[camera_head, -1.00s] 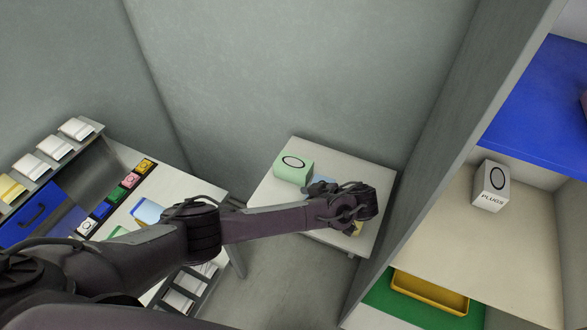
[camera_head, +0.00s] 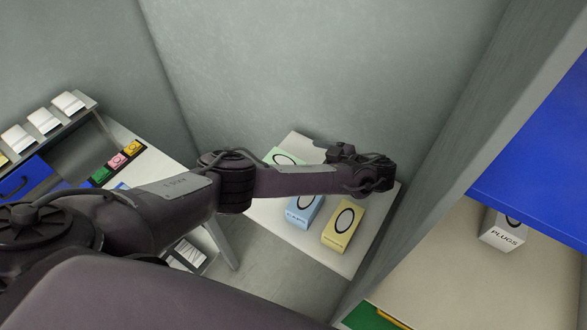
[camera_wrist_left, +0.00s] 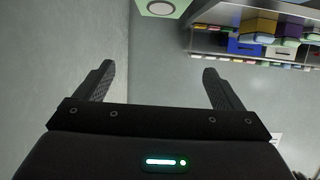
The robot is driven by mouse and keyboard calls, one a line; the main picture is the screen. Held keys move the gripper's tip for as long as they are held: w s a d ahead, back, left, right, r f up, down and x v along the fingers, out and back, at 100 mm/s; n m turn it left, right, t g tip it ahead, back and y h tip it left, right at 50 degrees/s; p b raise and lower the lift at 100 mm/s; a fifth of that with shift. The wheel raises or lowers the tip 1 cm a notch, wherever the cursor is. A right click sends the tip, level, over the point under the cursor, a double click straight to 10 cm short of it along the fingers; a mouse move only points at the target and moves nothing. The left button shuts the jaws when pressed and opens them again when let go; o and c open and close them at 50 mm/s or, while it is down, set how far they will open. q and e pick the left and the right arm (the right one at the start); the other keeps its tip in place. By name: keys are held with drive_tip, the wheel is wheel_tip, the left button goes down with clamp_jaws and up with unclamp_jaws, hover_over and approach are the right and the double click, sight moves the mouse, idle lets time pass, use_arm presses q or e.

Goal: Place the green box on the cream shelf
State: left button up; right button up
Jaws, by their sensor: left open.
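The green box (camera_head: 284,157) sits on the small white table (camera_head: 355,262). My left forearm hides its lower part in the head view. It also shows at the top edge of the left wrist view (camera_wrist_left: 160,7), cut off by the frame. My left gripper (camera_wrist_left: 158,72) is open and empty, with the box beyond its fingertips and apart from them. In the head view my left wrist hangs over the table's back right. The cream shelf (camera_head: 445,260) is at the right, under a blue shelf. My right gripper is not in view.
A blue box (camera_head: 303,210) and a yellow box (camera_head: 343,225) stand on the same table. A grey box marked PLUGS (camera_head: 503,230) stands on the cream shelf, whose front part is clear. A grey upright panel (camera_head: 455,140) separates table and shelves.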

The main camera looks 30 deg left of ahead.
use_arm(q)
drive_tip(key=a+f+b, duration=0.1)
drive_tip(key=f+b, duration=0.1)
drive_tip(key=a+f+b, duration=0.1)
drive_tip(key=f+b, duration=0.2)
drive_tip(key=a+f+b, duration=0.2)
drive_tip(key=shift+w+f+b, duration=0.25)
drive_tip(key=shift+w+b, duration=0.1)
drive_tip(key=shift+r+p+x, duration=0.2)
drive_tip(key=shift+p+x, duration=0.75)
drive_tip(key=shift+x, duration=0.05)
drive_tip(key=shift+a+f, duration=0.3)
drive_tip(key=shift+a, duration=0.25)
drive_tip(key=shift+w, duration=0.1)
drive_tip(key=c, duration=1.1)
